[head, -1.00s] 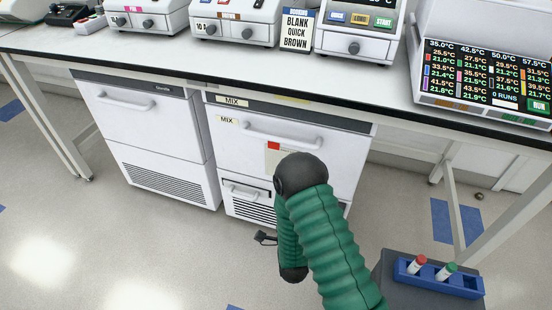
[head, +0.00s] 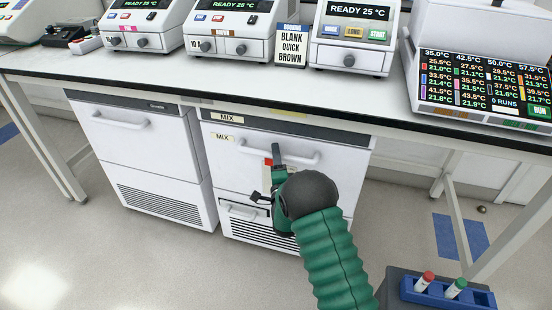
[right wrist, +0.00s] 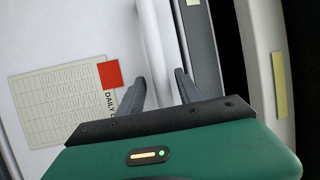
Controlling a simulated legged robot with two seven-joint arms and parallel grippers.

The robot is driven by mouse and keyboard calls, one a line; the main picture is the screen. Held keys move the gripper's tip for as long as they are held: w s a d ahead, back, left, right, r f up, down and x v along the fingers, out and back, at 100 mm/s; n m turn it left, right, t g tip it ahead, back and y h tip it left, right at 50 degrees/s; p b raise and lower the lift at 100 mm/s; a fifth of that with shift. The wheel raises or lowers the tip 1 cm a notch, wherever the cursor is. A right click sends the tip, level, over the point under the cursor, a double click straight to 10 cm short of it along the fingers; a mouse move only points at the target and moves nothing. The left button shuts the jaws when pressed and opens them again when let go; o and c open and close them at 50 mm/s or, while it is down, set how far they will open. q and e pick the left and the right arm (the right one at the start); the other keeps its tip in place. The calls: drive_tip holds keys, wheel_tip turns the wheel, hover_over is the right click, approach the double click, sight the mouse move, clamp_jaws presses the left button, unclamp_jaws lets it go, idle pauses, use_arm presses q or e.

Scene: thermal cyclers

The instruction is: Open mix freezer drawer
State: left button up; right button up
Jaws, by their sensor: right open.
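The mix freezer (head: 230,170) is a white unit under the bench with yellow MIX labels (head: 226,118). Its upper drawer front appears shut and carries a wide white bar handle (head: 305,158). I cannot tell whether the fingers touch the bar. My left gripper is not in view.
A second white unit (head: 135,150) stands left of the freezer. A paper chart with a red patch (right wrist: 58,100) is on the drawer front. The bench edge (head: 180,88) overhangs above. A blue rack (head: 440,296) with two tubes is at lower right. The floor in front is clear.

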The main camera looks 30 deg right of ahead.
drive_tip(key=shift+d, duration=0.1)
drive_tip(key=shift+c, duration=0.5)
drive_tip(key=shift+a+r, duration=0.1)
drive_tip(key=shift+a, duration=0.15)
drive_tip(key=c, duration=0.7)
clamp_jaws()
drive_tip(key=shift+s+f, duration=0.1)
drive_tip(key=shift+f, duration=0.1)
